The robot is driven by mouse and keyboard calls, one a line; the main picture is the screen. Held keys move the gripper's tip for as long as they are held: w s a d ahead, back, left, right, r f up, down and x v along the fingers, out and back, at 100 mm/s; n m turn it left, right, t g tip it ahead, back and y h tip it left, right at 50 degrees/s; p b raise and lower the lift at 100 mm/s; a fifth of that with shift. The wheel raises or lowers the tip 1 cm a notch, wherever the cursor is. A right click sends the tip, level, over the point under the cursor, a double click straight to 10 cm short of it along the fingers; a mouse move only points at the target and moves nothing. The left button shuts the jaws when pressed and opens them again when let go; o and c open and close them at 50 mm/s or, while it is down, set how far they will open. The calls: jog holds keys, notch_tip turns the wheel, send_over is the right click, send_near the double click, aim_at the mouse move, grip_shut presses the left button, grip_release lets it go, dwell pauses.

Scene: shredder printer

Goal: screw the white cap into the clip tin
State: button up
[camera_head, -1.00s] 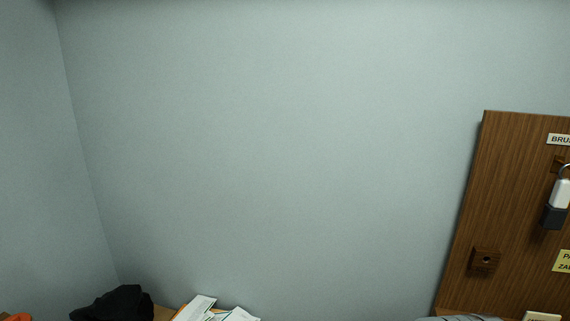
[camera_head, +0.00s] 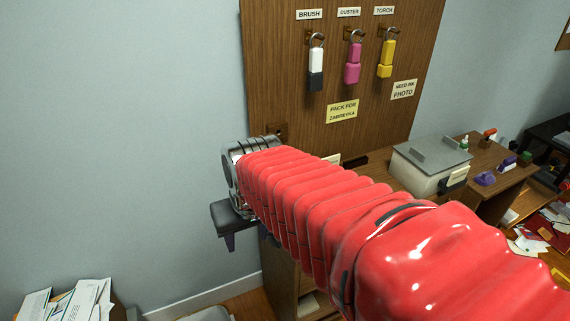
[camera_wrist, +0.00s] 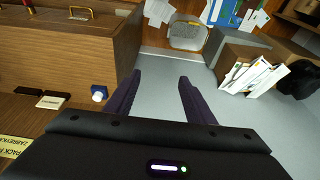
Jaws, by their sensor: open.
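In the wrist view, my gripper (camera_wrist: 160,76) has two dark purple fingers spread apart with nothing between them. A small blue object with a round white part (camera_wrist: 98,95) is left of the fingers, beside the wooden furniture; I cannot tell if it is the white cap or the clip tin. In the head view, my red arm reaches up to the left. I cannot pick out the clip tin for sure in either view.
The wooden board (camera_head: 268,90) holds a white, a pink and a yellow tag on hooks. A lidded box (camera_head: 430,165) stands on the cabinet at right. In the wrist view, a box of papers (camera_wrist: 245,78) and a grey bin (camera_wrist: 187,34) stand on the floor.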

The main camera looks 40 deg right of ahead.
jog(key=w+d+f, duration=0.1)
jog(key=w+d, duration=0.4)
jog(key=d, duration=0.4)
jog(key=w+d+f, duration=0.2)
jog(key=w+d, duration=0.3)
jog(key=d, duration=0.4)
jog(key=w+d+f+t, duration=0.1)
jog(key=w+d+f, duration=0.1)
jog(key=w+d, duration=0.3)
jog(key=d, duration=0.4)
jog(key=shift+w+m+h, duration=0.3)
jog(key=shift+w, duration=0.05)
jog(key=shift+d, duration=0.1)
jog(key=x, duration=1.3)
jog(key=shift+d+f, duration=0.1)
jog(key=shift+f, duration=0.25)
grip_shut()
jog(key=shift+m, duration=0.4)
jog(key=shift+m+g+h, duration=0.3)
jog(key=shift+m+h, duration=0.1)
jog(key=shift+m, duration=0.2)
